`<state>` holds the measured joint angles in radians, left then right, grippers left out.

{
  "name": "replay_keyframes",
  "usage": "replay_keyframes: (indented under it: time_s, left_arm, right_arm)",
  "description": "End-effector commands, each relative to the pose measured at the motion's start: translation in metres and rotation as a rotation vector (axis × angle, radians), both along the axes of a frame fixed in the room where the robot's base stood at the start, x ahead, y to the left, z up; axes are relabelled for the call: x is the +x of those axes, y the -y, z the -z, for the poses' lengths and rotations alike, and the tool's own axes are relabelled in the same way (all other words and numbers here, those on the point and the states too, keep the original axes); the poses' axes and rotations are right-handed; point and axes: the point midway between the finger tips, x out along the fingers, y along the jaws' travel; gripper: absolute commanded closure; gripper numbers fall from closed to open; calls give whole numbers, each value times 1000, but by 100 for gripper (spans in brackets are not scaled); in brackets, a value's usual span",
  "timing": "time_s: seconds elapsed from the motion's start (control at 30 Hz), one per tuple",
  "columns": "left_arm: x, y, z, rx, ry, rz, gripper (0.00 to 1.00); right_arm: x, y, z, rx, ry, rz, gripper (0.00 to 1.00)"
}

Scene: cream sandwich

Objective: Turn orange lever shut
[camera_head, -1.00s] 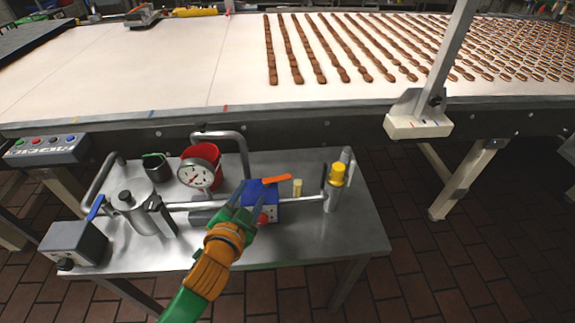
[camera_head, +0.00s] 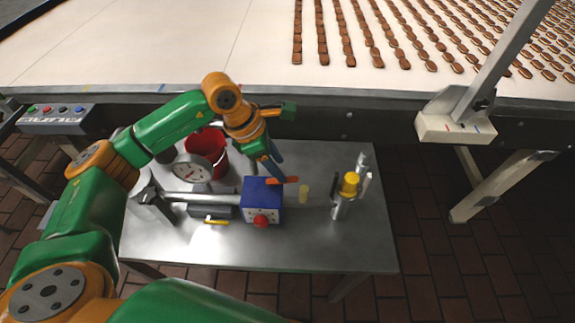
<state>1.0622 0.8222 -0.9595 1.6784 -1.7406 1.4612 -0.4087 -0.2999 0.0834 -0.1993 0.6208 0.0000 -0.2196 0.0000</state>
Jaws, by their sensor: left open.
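The orange lever (camera_head: 284,181) lies along the top back edge of the blue box (camera_head: 262,194) on the steel table and points to the right. The box has a red knob (camera_head: 261,221) on its front. My left arm comes in from the left and bends over the back of the table. My left gripper (camera_head: 272,170) is open, with its grey-blue fingers pointing down right behind the box, close to the lever. I cannot tell whether they touch it. My right gripper is not in view.
A red bucket (camera_head: 205,146) and a dial gauge (camera_head: 191,168) stand left of the box. The steel table's (camera_head: 300,250) front is clear. A conveyor (camera_head: 150,45) runs behind.

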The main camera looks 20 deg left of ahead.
Motion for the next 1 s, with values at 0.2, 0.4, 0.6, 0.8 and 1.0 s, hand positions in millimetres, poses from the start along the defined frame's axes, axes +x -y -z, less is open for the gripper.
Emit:
replay_keyframes:
  time_s: [0.2, 0.4, 0.6, 0.8, 1.0]
  left_arm:
    - [6, 14, 31, -4, -2, 0, 48]
    - [7, 16, 38, -5, 1, 2, 48]
    - [7, 16, 38, -6, 1, 1, 77]
    - [7, 16, 38, -6, 1, 1, 100]
    - [7, 16, 38, -7, 1, -1, 100]
  right_arm:
    - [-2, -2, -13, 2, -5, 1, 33]
    - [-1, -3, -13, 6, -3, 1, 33]
    - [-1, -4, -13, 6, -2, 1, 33]
    - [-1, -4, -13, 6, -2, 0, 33]
    - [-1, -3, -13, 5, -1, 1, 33]
